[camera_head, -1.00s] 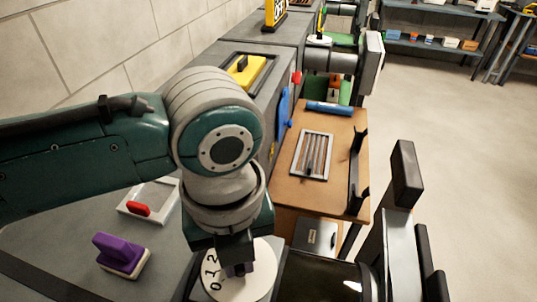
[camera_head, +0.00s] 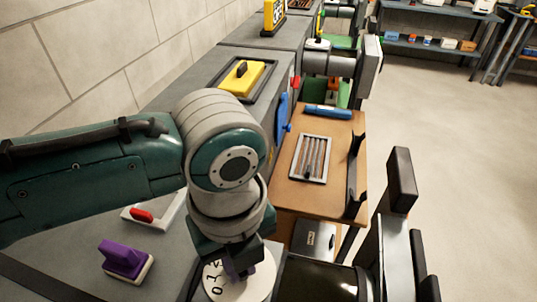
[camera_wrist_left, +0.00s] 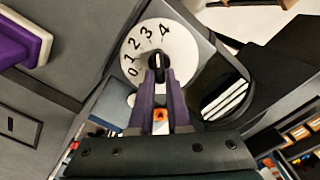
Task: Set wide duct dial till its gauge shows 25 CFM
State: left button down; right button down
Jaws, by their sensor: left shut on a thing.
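The wide duct dial is a white disc (camera_head: 262,281) with black numerals at the lower middle of the head view. In the left wrist view the dial (camera_wrist_left: 184,50) shows 0 to 4 along its rim, with a dark knob (camera_wrist_left: 156,62) at its centre. My left gripper (camera_head: 238,270) points down over the disc. Its purple fingers (camera_wrist_left: 159,84) are shut on the knob in the wrist view. The fingers and arm cover part of the disc in the head view. I cannot make out a gauge reading in CFM. My right gripper is not identifiable.
A purple-handled brush (camera_head: 124,258) lies left of the dial. A red-handled piece (camera_head: 141,215) sits in a pale frame behind it. A yellow block (camera_head: 243,76) is further back. A brown table (camera_head: 284,191) with a slatted grille (camera_head: 311,158) stands to the right.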

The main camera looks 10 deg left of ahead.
pick_arm(q)
jog(key=shift+w+d+n+p, duration=0.15)
jog(key=shift+n+p, duration=0.55)
jog(key=shift+n, duration=0.8)
jog(key=c, duration=0.9)
grip_release()
jog(key=shift+r, duration=0.1)
notch_tip(320, 180, up, 10)
jog(key=shift+f+p, duration=0.1)
jog(key=shift+p, duration=0.65)
